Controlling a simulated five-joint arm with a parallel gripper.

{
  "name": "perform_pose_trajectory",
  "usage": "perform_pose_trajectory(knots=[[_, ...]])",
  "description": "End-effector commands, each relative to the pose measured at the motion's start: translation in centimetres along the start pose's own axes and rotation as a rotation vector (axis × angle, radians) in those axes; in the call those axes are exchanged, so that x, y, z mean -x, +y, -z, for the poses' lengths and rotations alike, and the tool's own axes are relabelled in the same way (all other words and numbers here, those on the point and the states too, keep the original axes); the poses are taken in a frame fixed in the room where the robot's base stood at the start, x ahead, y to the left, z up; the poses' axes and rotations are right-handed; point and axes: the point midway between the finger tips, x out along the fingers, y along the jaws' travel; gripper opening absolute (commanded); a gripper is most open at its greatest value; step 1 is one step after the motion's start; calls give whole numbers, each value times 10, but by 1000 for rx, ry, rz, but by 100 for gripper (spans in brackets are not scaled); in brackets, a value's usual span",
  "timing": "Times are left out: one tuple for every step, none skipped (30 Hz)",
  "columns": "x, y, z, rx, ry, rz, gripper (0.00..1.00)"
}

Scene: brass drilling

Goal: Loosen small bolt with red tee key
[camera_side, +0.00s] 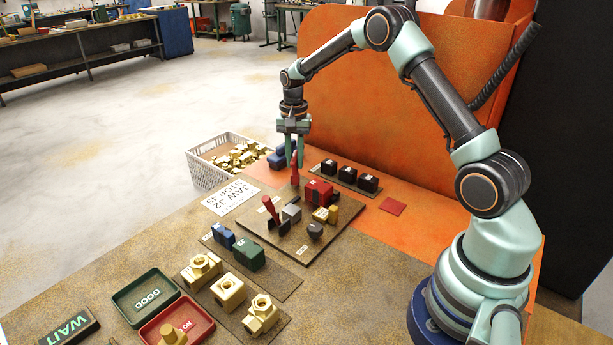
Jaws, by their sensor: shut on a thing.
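My gripper (295,163) points down over the far left part of the brown fixture plate (289,248). It is shut on the upper end of a slim red piece (295,178), which looks like the red tee key and stands about upright. The key's lower end is close to the plate; I cannot tell whether it is seated on a bolt. The small bolt cannot be made out at this size. A second red handle (270,208) stands tilted on the plate, to the left of and nearer than the gripper.
A red block (318,192), a grey block (291,213) and a brass piece (333,214) sit on the plate near the gripper. Black blocks (348,174) stand behind right. A crate of brass parts (213,180) is behind left. Brass fittings (229,291) and trays (145,296) lie in front.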

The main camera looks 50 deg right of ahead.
Motion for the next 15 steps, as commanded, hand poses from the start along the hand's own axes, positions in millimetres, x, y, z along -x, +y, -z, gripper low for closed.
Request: perform_pose_trajectory(knots=[[0,0,0,0,1,1,0],[0,0,0,0,1,1,0],[0,0,0,0,1,1,0],[0,0,0,0,1,1,0],[0,0,0,0,1,1,0],[0,0,0,0,1,1,0],[0,0,0,0,1,1,0],[0,0,0,0,1,1,0],[0,0,0,0,1,1,0],[0,0,0,2,1,1,0],[0,0,0,9,1,1,0],[0,0,0,29,1,1,0],[0,0,0,51,1,1,0],[0,0,0,78,1,1,0],[0,0,0,115,1,1,0]])
